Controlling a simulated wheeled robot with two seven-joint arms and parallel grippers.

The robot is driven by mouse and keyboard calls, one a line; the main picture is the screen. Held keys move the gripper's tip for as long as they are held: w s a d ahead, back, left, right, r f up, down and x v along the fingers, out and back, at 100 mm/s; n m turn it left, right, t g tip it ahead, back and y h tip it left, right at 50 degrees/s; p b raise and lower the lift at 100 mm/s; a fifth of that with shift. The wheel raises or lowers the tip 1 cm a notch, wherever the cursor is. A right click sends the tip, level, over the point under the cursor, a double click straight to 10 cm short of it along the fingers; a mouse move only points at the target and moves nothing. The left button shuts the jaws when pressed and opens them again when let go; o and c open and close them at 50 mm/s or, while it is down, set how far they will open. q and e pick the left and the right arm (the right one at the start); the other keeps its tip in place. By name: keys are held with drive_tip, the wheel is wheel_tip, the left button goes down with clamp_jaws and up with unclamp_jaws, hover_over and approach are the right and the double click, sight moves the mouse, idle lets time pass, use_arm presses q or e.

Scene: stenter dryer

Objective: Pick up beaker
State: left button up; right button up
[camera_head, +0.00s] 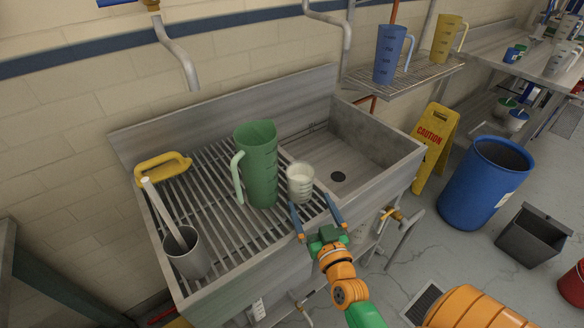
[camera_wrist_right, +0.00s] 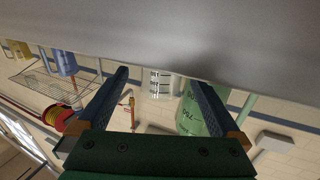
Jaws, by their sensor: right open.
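The beaker (camera_head: 300,183) is a small translucent cup with whitish contents and markings. It stands upright on the slatted drainboard, just right of a green pitcher (camera_head: 260,165). My right gripper (camera_head: 311,203) is open and empty, its two fingers spread at the sink's front side and pointing toward the beaker. In the right wrist view, the beaker (camera_wrist_right: 160,84) shows between the open fingers, apart from them, its one end hidden by a grey edge. The green pitcher (camera_wrist_right: 188,115) shows there beside it, partly behind a finger. My left gripper is not in view.
The metal sink (camera_head: 400,165) has a basin right of the drainboard. A grey cup (camera_head: 187,253) with a rod and a yellow-handled tool (camera_head: 163,166) are at the left. A wire shelf (camera_head: 405,78) holds blue and yellow pitchers. A blue barrel (camera_head: 482,185) stands right.

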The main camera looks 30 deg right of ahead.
sight(305, 194)
drive_tip(key=shift+x, duration=1.15)
drive_tip(key=x, duration=0.4)
drive_tip(key=shift+w+a+r, duration=0.2)
drive_tip(key=shift+w+d+f, duration=0.1)
drive_tip(key=shift+w+f, duration=0.1)
drive_tip(key=shift+w, duration=0.05)
drive_tip(key=shift+s+r, duration=0.15)
drive_tip(key=c, duration=1.4)
wheel_tip(305, 194, up, 12)
drive_tip(key=p, duration=0.5)
drive_tip(key=shift+r, duration=0.15)
wheel_tip(305, 194, up, 16)
drive_tip(key=p, duration=0.2)
drive_tip(key=shift+p, duration=0.35)
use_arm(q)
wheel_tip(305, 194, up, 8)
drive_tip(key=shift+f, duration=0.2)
use_arm(e)
drive_tip(key=shift+f, duration=0.25)
